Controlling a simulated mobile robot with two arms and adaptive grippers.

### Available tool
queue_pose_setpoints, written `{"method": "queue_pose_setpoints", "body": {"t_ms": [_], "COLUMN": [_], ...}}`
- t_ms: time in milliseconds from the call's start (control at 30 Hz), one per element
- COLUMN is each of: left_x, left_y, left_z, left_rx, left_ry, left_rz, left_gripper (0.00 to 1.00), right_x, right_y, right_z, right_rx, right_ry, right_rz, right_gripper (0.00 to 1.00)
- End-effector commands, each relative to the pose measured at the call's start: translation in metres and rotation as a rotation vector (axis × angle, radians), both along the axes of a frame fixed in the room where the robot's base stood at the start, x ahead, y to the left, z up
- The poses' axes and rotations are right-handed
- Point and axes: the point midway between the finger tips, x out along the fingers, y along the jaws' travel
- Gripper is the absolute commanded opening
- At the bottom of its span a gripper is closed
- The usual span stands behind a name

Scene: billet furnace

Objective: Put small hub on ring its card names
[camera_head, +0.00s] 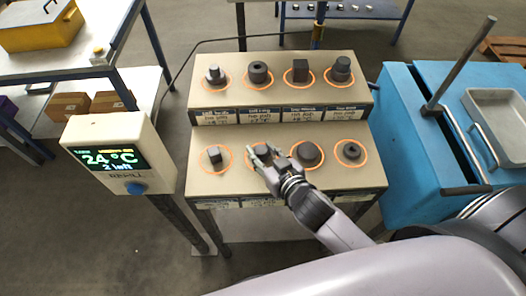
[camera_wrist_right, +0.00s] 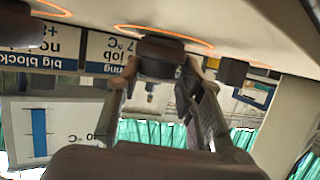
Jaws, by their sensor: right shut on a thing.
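My right gripper (camera_head: 263,154) is over the second ring from the left in the front row of the stepped stand. In the right wrist view its fingers (camera_wrist_right: 163,88) are shut on a dark round part (camera_wrist_right: 158,58). An orange ring (camera_wrist_right: 165,34) shows just behind that part, at the stand's surface. The fingers mostly hide the part in the head view, so I cannot tell for sure whether it is the small hub. A card (camera_wrist_right: 108,55) below that ring has text upside down, with "job" and "ring" partly readable. My left gripper is not in view.
The stand (camera_head: 280,130) also holds a back-row block (camera_head: 300,70) and a front-row wide disc (camera_head: 307,154), each inside an orange ring. A display box (camera_head: 115,160) reading "24 °C, 2 left" stands left. A blue cart (camera_head: 400,150) with a tray (camera_head: 500,115) stands right.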

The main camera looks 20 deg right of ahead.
Motion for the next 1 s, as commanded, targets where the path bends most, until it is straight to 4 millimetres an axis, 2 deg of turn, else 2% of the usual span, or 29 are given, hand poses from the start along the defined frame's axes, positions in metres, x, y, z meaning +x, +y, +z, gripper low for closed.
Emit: {"method": "queue_pose_setpoints", "body": {"t_ms": [167, 200, 500, 867, 1000], "left_x": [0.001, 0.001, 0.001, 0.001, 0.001], "left_y": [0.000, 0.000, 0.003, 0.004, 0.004], "left_z": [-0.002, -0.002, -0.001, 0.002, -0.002], "left_rx": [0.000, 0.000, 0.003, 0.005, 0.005], "left_ry": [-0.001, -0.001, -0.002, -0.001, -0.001], "left_rz": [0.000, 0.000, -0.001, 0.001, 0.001], "left_gripper": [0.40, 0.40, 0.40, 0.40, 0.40], "right_x": [0.001, 0.000, 0.000, 0.000, -0.016], "right_y": [0.000, 0.000, 0.000, 0.000, -0.003], "right_z": [-0.002, -0.004, -0.003, 0.003, 0.004], "right_rx": [0.001, 0.001, 0.000, -0.001, 0.000], "right_ry": [-0.003, 0.000, 0.000, -0.001, 0.003], "right_rz": [0.000, 0.000, 0.000, 0.000, 0.000], "right_gripper": [0.00, 0.35, 0.55, 0.55, 0.55]}}
